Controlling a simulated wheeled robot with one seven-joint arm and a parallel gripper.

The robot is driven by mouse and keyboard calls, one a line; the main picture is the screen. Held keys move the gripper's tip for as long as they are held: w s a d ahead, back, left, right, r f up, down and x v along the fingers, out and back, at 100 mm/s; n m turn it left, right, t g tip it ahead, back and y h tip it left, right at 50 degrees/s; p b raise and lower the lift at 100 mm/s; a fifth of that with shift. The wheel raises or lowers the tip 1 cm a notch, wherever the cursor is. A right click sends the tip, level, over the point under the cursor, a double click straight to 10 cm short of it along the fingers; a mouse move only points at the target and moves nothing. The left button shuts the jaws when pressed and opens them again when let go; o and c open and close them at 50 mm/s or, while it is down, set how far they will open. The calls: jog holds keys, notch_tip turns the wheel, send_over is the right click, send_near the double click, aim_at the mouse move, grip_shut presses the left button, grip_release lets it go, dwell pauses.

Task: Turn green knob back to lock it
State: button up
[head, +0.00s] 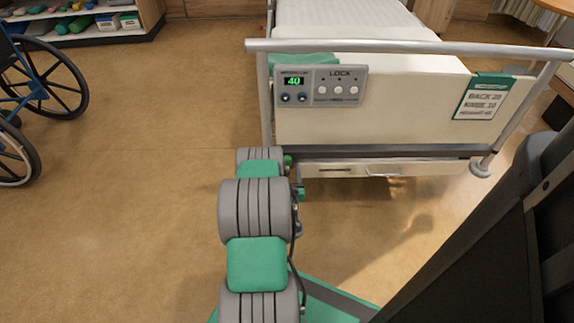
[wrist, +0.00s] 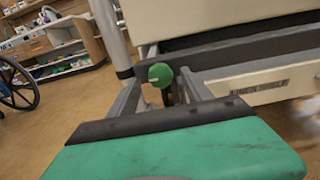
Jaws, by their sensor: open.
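The round green knob (wrist: 160,75) sits on a dark stem low at the bed's end frame, near the leg, in the wrist view. A small pale mark shows at its lower left. My gripper (wrist: 163,72) is open, with one grey finger on the left of the knob and one on the right. I cannot tell whether either finger touches it. In the head view my arm covers most of the gripper, and the knob cannot be made out for sure there.
The bed's end board (head: 380,105) carries a control panel (head: 318,86) reading 40 under a metal rail (head: 400,46). A wheelchair (head: 40,90) stands at the left. The floor (head: 150,200) between is clear.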

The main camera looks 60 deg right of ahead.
aim_at(287, 162)
jog(key=shift+x, duration=1.6)
grip_shut()
